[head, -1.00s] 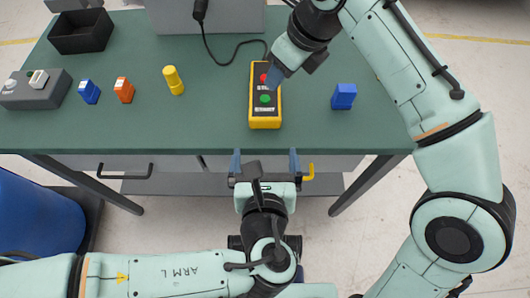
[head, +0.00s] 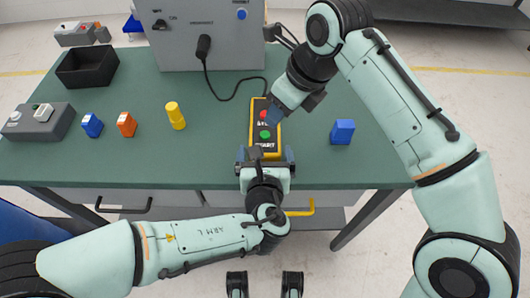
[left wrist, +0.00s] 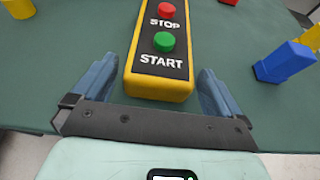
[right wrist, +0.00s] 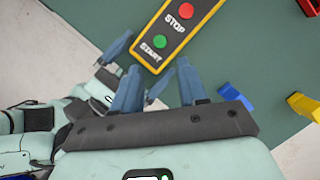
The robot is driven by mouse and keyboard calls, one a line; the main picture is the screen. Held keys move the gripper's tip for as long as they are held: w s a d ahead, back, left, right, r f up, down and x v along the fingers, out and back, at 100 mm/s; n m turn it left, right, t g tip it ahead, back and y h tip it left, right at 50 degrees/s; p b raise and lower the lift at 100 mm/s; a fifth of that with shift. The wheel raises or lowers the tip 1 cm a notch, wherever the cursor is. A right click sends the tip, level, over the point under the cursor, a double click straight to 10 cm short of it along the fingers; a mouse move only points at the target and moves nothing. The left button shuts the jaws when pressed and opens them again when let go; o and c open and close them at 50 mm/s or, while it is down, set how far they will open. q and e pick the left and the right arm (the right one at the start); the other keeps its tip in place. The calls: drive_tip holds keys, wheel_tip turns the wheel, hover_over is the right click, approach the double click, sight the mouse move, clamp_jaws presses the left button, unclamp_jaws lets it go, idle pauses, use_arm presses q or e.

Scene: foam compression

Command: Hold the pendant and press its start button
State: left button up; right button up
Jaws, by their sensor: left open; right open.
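The yellow-edged pendant (head: 250,140) lies on the green table, its cable running back. Its green START button (head: 265,135) is at the near end, its red STOP button (head: 263,115) farther back. My left gripper (head: 265,156) is open at the pendant's near end; in the left wrist view its fingers stand on either side of the pendant (left wrist: 158,86), with gaps. My right gripper (head: 275,116) is open above the pendant's right side and partly covers it. In the right wrist view the START button (right wrist: 160,41) shows just beyond the fingertips.
A grey cabinet (head: 205,40) stands behind the pendant. A blue block (head: 342,132) is at the right. A yellow cylinder (head: 175,115), an orange block (head: 126,125), a blue block (head: 92,125), a grey box (head: 40,122) and a black tray (head: 88,68) are at the left.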

sight(267, 137)
use_arm(q)
drive_tip(key=c, duration=1.4)
drive_tip(key=shift+o, duration=0.2)
use_arm(e)
clamp_jaws()
idle(0.5)
drive_tip(key=shift+w+a+f+n+t+y, duration=0.25)
drive_tip(key=shift+a+f+n+t+y, duration=0.4)
drive_tip(key=shift+f+n, duration=0.6)
drive_tip(key=shift+w+a+f+n+t+y, duration=0.35)
drive_tip(key=shift+f+n+t, duration=0.45)
drive_tip(key=shift+f+n, duration=0.45)
drive_tip(key=shift+w+a+f+n+t+y, duration=0.2)
drive_tip(key=shift+a+f+n+t+y, duration=0.4)
drive_tip(key=shift+f+n, duration=0.65)
drive_tip(key=shift+d+f, duration=0.1)
drive_tip(key=shift+d, duration=0.1)
